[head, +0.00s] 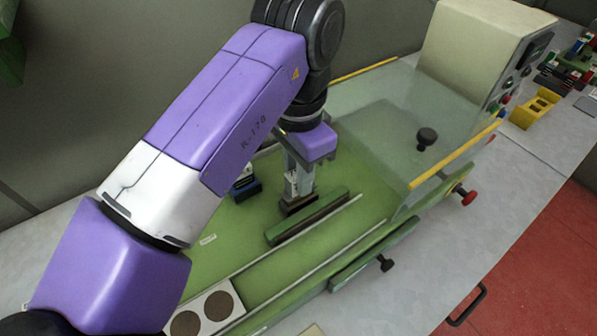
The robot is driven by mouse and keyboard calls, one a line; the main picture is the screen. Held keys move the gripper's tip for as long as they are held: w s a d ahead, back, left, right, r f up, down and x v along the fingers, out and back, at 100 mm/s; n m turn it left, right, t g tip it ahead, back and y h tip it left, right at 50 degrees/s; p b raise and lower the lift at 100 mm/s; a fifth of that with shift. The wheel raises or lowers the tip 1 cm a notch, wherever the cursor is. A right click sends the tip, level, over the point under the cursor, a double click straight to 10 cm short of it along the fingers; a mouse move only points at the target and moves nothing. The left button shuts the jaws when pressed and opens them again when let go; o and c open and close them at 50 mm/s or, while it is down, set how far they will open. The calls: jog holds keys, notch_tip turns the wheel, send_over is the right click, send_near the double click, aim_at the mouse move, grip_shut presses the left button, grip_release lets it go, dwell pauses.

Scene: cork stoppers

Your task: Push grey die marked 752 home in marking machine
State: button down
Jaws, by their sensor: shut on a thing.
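The marking machine (345,190) has a green bed with a long green slotted holder (308,218) and light rails beside it. My gripper (298,192) points down over the bed, at the back edge of this holder. It is shut on a small block with a dark lower part (299,206), which I take to be the grey die. The fingers hide much of it, and no number can be read. The block is at or just above the holder; I cannot tell whether it is seated in it.
A dark blue block (246,189) stands left of my gripper, partly behind my arm. A clear guard (395,125) with a black knob covers the right of the bed. A white plate with two brown discs (202,312) lies at front left. A yellow holder (534,108) stands far right.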

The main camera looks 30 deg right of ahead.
jog(key=shift+f+b, duration=0.6)
jog(key=shift+f, duration=0.4)
dwell(0.7)
jog(key=c, duration=1.2)
grip_release()
jog(key=shift+o, duration=0.2)
notch_tip(320, 180, up, 8)
jog(key=shift+f, duration=0.1)
jog(key=shift+s, duration=0.1)
